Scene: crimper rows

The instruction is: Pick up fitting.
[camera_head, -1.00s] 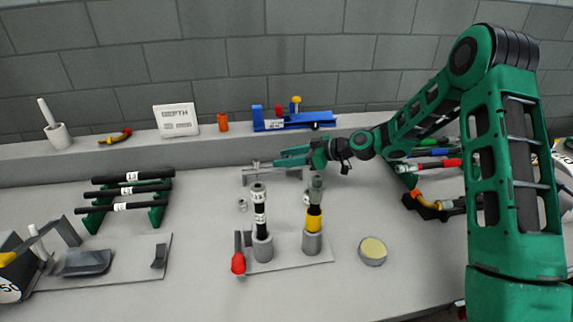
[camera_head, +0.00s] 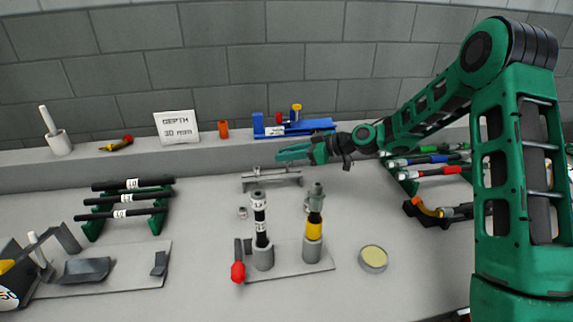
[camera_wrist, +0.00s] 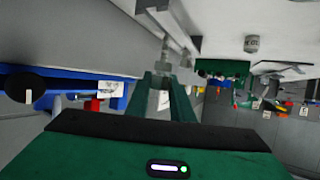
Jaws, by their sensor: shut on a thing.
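My gripper (camera_head: 280,156) is raised above a low grey rack (camera_head: 262,184) at the back of the bench. In the wrist view its green fingers (camera_wrist: 166,75) come close together on a small grey metal fitting (camera_wrist: 165,52) at their tips. In the head view the held fitting is too small to make out clearly. Other small grey pieces (camera_head: 257,171) sit at the rack, below the gripper.
In front stand a black-and-white tool (camera_head: 261,220) and a yellow-banded tool (camera_head: 314,228) in grey cups. A round tin (camera_head: 373,258) is at their right. Black rods (camera_head: 130,199) lie on a green rack at left. A blue clamp (camera_head: 300,128) rests on the ledge.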

